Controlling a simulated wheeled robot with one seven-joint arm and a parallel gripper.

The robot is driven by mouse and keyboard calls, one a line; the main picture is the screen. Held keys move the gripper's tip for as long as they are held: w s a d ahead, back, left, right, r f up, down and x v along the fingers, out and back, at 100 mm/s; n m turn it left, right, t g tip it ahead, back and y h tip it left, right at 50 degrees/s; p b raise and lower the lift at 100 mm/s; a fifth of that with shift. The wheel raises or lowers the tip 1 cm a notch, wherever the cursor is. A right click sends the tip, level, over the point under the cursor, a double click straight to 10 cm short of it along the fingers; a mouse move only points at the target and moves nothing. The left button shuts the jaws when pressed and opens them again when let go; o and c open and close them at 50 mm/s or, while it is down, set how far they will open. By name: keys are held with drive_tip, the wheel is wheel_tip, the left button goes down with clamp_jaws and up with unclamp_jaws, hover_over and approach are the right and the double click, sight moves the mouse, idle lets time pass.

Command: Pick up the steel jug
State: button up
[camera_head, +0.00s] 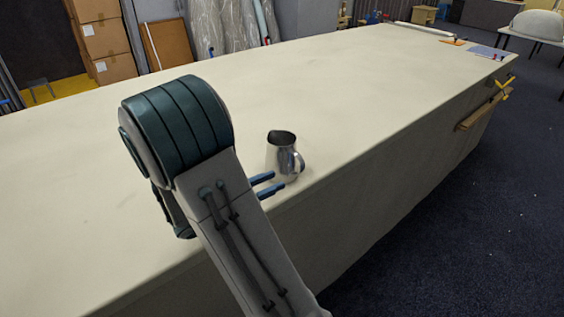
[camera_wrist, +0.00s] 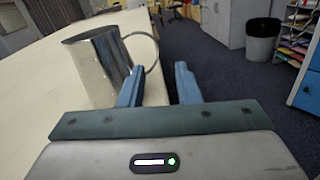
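The steel jug (camera_head: 280,154) stands upright on the long cloth table (camera_head: 330,90), close to its near right edge. Its handle is on the right side. My gripper (camera_head: 272,184) is low beside the jug, with its two blue fingers apart and pointing toward it. In the wrist view the jug (camera_wrist: 97,66) is at the upper left, with its handle reaching right. The fingers of my gripper (camera_wrist: 158,82) are spread, and the gap between them looks empty. The left finger overlaps the jug's lower right side in that view; I cannot tell whether it touches.
The cloth around the jug is clear. The table edge drops to a dark carpet floor (camera_head: 440,240) on the right. A wooden bar (camera_head: 480,112) sticks out from the table's far right side. Cardboard boxes (camera_head: 105,40) stand behind the table.

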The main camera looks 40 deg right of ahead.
sight(291, 174)
drive_tip(key=d, duration=1.2)
drive_tip(key=shift+f+p, duration=0.25)
drive_tip(key=shift+p, duration=0.15)
drive_tip(key=shift+d, duration=0.1)
clamp_jaws()
idle(0.6)
